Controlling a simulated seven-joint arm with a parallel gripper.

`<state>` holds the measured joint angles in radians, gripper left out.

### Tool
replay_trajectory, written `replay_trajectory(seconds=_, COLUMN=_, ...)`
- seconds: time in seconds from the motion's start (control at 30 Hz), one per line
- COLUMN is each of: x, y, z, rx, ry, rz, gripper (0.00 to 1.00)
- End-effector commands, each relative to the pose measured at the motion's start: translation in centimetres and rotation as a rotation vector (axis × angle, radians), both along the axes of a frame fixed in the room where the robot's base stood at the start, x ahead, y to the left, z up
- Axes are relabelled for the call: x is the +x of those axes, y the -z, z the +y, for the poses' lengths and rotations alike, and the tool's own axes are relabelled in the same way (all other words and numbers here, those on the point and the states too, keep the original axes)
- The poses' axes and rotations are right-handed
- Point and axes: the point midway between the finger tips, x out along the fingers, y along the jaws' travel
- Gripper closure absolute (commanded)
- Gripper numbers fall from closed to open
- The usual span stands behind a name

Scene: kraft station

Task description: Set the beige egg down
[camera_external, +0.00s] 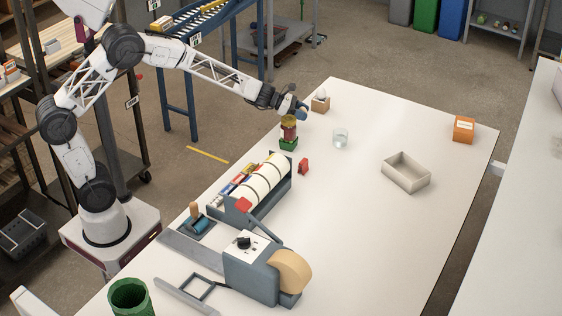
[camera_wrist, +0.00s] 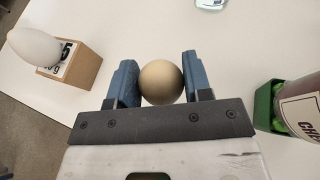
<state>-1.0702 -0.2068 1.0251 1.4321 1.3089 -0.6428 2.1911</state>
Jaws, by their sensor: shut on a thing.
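The beige egg (camera_wrist: 161,83) is between the two blue fingers of my gripper (camera_wrist: 161,80) in the wrist view, and the gripper is shut on it. In the external view my gripper (camera_external: 301,112) is at the far left part of the white table (camera_external: 340,220), between a small cardboard block and a green-based jar stack. The egg is hidden in the external view. The wrist view does not show clearly whether the egg touches the table.
A white egg (camera_wrist: 34,46) sits on the cardboard block (camera_wrist: 82,66) left of my gripper. A jar (camera_wrist: 300,105) in a green holder (camera_wrist: 266,104) is close on the right. A glass (camera_external: 340,138) stands nearby. An open beige tray (camera_external: 406,171) and orange box (camera_external: 464,129) are farther right.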

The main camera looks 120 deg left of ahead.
Motion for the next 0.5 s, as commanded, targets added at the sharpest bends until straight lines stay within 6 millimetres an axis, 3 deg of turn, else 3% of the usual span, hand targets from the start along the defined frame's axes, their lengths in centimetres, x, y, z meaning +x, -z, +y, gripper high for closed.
replay_trajectory(seconds=0.5, x=0.0, y=3.9, z=0.0, rx=-0.001, ry=0.0, rz=0.0, gripper=0.68)
